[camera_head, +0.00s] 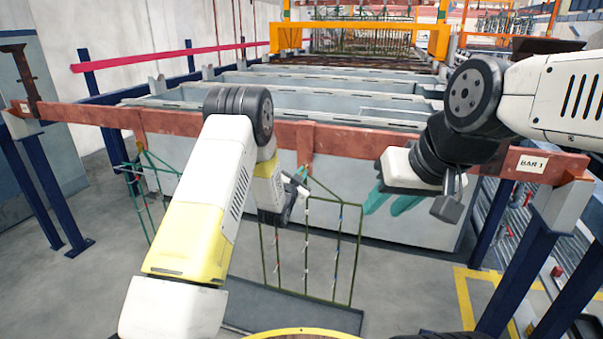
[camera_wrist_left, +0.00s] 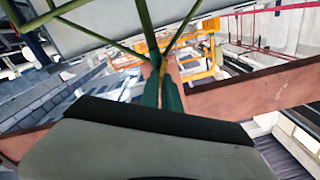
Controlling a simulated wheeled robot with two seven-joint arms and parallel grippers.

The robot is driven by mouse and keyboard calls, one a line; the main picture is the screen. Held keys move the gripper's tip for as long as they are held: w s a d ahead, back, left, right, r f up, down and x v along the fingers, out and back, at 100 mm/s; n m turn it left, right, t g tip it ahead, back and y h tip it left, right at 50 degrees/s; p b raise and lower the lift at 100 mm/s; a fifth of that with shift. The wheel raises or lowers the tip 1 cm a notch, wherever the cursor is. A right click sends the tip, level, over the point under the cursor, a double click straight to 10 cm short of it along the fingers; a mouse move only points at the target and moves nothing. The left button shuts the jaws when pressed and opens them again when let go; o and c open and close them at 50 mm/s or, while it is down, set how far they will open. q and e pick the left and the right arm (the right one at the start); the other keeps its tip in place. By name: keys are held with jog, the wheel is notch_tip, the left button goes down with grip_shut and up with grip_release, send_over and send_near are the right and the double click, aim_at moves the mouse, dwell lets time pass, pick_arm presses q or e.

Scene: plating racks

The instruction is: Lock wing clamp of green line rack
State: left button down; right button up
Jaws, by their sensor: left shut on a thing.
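A dark green wire rack (camera_head: 318,240) hangs from the red-brown bar (camera_head: 355,143) in the head view, with small coloured parts on its uprights. My left gripper is at the top of this rack, its fingers mostly hidden behind my own wrist in the head view. In the left wrist view its teal fingers (camera_wrist_left: 163,93) are close together at the point where the rack's green tubes (camera_wrist_left: 150,32) meet, just by the bar. They are shut on a small piece there, the wing clamp, which they mostly cover. My right gripper (camera_head: 388,201) is open and empty, right of the rack.
A second, teal-green rack (camera_head: 143,205) hangs further left on the bar. Grey tanks (camera_head: 330,98) stand in rows behind the bar. Blue posts (camera_head: 45,190) carry the bar at both ends. A dark flat plate (camera_head: 330,316) lies below the rack; grey floor is clear at left.

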pick_arm(q)
jog(key=shift+a+n, duration=0.1)
jog(key=shift+n, duration=2.7)
jog(key=c, duration=1.6)
grip_release()
jog(key=v, duration=0.7)
jog(key=shift+s+a, duration=0.1)
jog(key=shift+s, duration=0.25)
